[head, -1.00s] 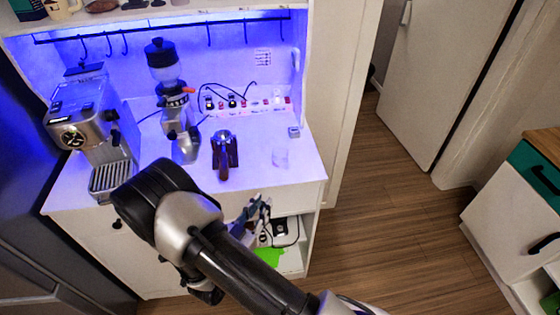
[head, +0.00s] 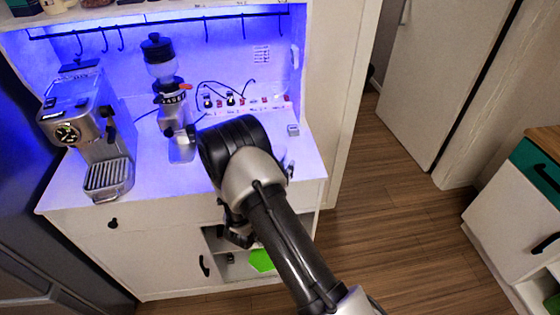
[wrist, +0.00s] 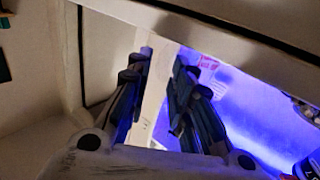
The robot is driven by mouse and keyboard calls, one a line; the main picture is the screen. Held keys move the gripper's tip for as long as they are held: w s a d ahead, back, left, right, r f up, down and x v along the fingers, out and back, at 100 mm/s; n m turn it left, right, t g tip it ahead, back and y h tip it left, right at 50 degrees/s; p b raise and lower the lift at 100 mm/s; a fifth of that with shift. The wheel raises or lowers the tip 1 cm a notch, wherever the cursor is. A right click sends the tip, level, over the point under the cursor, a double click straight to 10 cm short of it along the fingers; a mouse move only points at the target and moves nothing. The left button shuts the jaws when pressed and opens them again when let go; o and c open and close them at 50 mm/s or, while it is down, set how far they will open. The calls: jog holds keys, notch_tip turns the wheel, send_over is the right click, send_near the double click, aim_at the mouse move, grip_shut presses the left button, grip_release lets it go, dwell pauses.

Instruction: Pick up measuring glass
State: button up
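The measuring glass, a small clear vessel at the right of the counter in the earlier head view, is now hidden behind my arm in the head view. My gripper (wrist: 160,68) shows in the wrist view with its two dark fingers apart and a gap between them. A pale strip with faint marks shows in the gap, but I cannot tell if it is the glass. In the head view only a bit of my gripper (head: 290,169) shows past the arm, over the counter's right part.
The espresso machine (head: 83,115) stands at the counter's left, the grinder (head: 168,90) behind the middle with a clear container (head: 182,147) below it. A power strip (head: 245,106) runs along the back. A small grey box (head: 293,129) sits at the right. My arm hides the portafilter's spot.

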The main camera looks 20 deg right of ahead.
jog(key=shift+w+d, duration=0.4)
jog(key=shift+d, duration=0.1)
jog(key=shift+c, duration=0.5)
grip_shut()
